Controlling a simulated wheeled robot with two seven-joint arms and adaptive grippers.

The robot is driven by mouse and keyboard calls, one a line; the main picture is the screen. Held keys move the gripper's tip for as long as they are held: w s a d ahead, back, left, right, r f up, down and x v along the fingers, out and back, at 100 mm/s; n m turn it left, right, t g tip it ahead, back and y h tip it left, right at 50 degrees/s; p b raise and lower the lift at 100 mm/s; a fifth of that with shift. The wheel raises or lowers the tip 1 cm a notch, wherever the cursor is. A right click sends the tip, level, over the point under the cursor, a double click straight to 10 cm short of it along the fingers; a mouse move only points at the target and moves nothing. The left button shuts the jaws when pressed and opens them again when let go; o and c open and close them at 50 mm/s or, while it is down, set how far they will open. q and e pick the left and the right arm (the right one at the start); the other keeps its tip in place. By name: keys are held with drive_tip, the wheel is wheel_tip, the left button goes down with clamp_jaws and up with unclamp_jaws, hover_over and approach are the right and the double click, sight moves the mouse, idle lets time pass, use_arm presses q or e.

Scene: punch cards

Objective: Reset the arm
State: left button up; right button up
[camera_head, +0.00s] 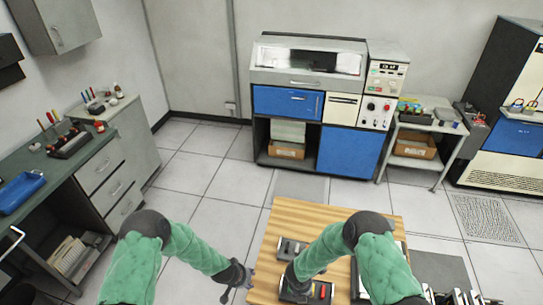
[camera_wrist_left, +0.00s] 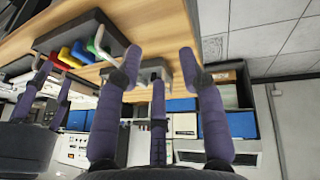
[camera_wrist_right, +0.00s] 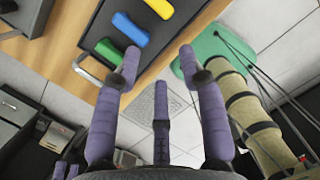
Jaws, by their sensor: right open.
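My left gripper (camera_head: 237,276) is beside the left edge of the wooden table (camera_head: 330,217). Its purple fingers are spread apart with nothing between them in the left wrist view (camera_wrist_left: 159,65). My right gripper (camera_head: 291,284) is over the table, partly hidden by my right forearm in the head view. Its fingers are also spread and empty in the right wrist view (camera_wrist_right: 158,65). Both green arms reach forward with bent elbows. In the left wrist view, part of my right gripper shows at the left edge.
The table bears a dark tray (camera_wrist_right: 162,39) with yellow, blue and green pieces. A workbench (camera_head: 85,150) stands at left. A blue-and-grey machine (camera_head: 310,85) stands at the back, with a side table (camera_head: 430,128) to its right. Open tiled floor (camera_head: 215,170) lies between.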

drive_tip(key=s+a+f+m+g+y+b, duration=0.2)
drive_tip(key=s+f+m+y+b, duration=0.1)
drive_tip(key=s+f+m+b, duration=0.35)
drive_tip(key=s+a+f+m+g+y+b, duration=0.2)
drive_tip(key=s+a+f+m+b, duration=0.1)
drive_tip(key=s+f+m+b, duration=0.35)
use_arm(q)
drive_tip(key=s+f+n+g+h+b, duration=0.1)
drive_tip(key=s+f+n+g+b, duration=0.2)
drive_tip(key=s+f+b, duration=0.9)
drive_tip(key=s+f, duration=0.9)
drive_tip(key=f, duration=0.2)
drive_tip(key=shift+a+n, duration=0.4)
use_arm(e)
drive_tip(key=s+d+f+m+t, duration=0.2)
drive_tip(key=f+m, duration=0.5)
drive_tip(key=m, duration=1.2)
drive_tip(key=shift+s+d+m+t+y, duration=0.3)
drive_tip(key=shift+s+d+t+y, duration=0.15)
drive_tip(key=shift+s, duration=0.7)
